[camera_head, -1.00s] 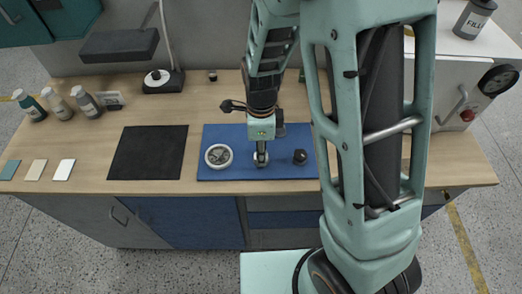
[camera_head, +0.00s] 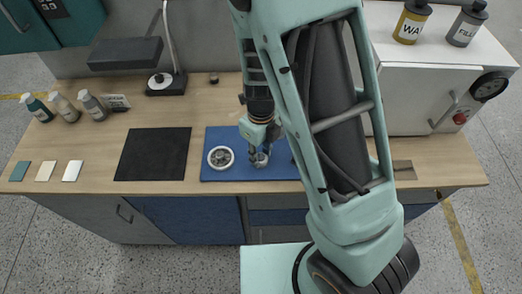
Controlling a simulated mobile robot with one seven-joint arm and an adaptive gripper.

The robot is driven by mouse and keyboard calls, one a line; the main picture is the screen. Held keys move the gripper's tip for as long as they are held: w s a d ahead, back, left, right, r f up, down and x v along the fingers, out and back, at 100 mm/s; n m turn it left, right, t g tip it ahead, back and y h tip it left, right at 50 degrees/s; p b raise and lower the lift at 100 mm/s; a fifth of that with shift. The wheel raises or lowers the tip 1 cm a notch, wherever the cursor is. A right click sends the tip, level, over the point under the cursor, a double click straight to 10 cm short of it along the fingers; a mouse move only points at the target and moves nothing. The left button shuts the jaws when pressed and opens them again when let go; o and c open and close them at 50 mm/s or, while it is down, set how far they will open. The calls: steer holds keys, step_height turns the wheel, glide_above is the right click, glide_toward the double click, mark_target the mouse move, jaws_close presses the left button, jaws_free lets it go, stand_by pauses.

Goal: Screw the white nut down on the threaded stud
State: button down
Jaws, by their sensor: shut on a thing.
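My gripper (camera_head: 259,154) points down over the blue mat (camera_head: 212,174), and its fingers are shut on a small pale piece, the white nut (camera_head: 261,160). The nut sits low, close to the mat. The threaded stud cannot be made out; the nut and fingers cover that spot. A round white-rimmed dish (camera_head: 221,157) with a grey, spoked-looking inside lies just left of my gripper on the mat.
My own arm covers the mat's right end. A black mat (camera_head: 153,154) lies to the left. Bottles (camera_head: 65,107) and sample tiles (camera_head: 46,170) are at the far left. A lamp base (camera_head: 166,84) stands behind. A white cabinet (camera_head: 430,95) is at the right.

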steer(key=m, duration=0.4)
steer(key=shift+m, duration=0.3)
steer(key=c, duration=1.5)
jaws_free()
steer(key=shift+c, duration=0.6)
steer(key=n, duration=0.7)
steer(key=shift+f+b, duration=0.1)
steer(key=shift+b, duration=0.25)
steer(key=n+b, duration=0.1)
steer(key=n, duration=0.5)
